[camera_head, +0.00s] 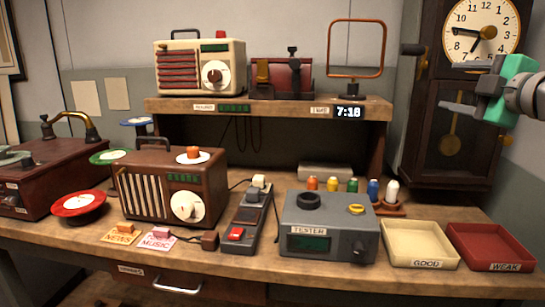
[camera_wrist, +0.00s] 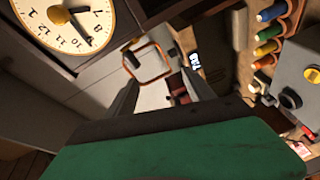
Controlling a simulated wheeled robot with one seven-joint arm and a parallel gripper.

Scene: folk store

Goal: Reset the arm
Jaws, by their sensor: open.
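My gripper (camera_head: 459,110) is raised at the right of the head view, in front of the tall clock (camera_head: 455,95). It points left, is open and holds nothing. In the wrist view my two dark fingers (camera_wrist: 165,98) stand apart with empty space between them. Beyond them the copper-coloured square frame (camera_wrist: 148,62) shows. My gripper is well above the workbench (camera_head: 300,262) and appears to touch nothing.
On the bench stand a brown radio (camera_head: 150,190), a grey tester (camera_head: 328,228), several coloured bulbs, a cream GOOD tray (camera_head: 418,262) and a red WEAK tray (camera_head: 490,265). A raised shelf (camera_head: 200,105) holds a cream radio (camera_head: 200,68). The air left of my gripper looks free.

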